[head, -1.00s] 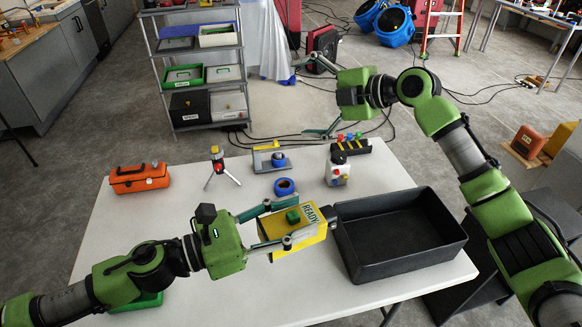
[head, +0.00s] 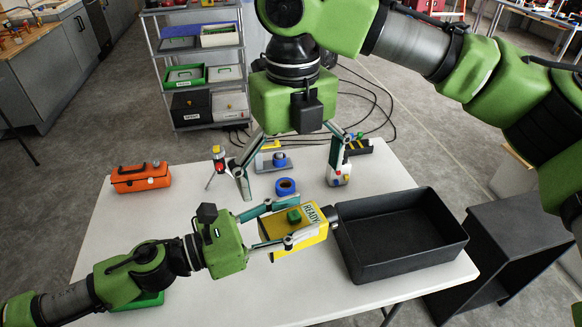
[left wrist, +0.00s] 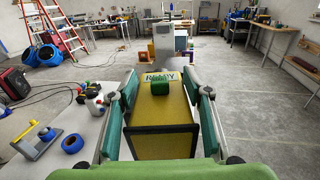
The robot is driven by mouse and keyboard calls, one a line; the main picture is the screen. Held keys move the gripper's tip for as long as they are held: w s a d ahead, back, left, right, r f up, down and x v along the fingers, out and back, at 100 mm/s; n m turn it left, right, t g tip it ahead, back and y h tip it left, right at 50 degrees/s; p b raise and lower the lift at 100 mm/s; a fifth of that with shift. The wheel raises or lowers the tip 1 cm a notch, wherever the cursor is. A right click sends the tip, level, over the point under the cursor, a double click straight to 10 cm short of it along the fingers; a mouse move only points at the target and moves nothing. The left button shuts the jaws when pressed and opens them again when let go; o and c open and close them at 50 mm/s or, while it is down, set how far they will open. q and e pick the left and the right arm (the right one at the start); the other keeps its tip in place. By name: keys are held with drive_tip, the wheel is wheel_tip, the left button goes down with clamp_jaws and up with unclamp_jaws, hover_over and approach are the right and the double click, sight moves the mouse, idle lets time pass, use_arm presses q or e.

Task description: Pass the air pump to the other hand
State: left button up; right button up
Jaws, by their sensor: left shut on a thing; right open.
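The air pump is a yellow box (head: 310,236) with a green knob on top and a "READY" label. It is in the middle of the head view, over the table beside the black tray's left wall. My left gripper (head: 282,226) is shut on it, one finger along each side. In the left wrist view the yellow box (left wrist: 160,113) sits between both fingers. My right gripper (head: 294,172) is open and empty. It points down, above and behind the pump, with its fingers spread wide and apart from it.
A black tray (head: 463,240) stands at the right of the white table (head: 215,295). An orange toolbox (head: 141,178), a small tripod (head: 216,160), a blue tape roll (head: 285,187) and a white device (head: 338,177) stand toward the back.

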sight(292, 215)
wheel_tip(292, 215, down, 11)
drive_tip(key=shift+r, duration=0.1)
idle(0.3)
use_arm(q)
drive_tip(key=shift+r, duration=0.1)
use_arm(e)
drive_tip(key=c, duration=1.2)
use_arm(q)
drive_tip(key=o, duration=1.3)
drive_tip(key=shift+a, duration=0.1)
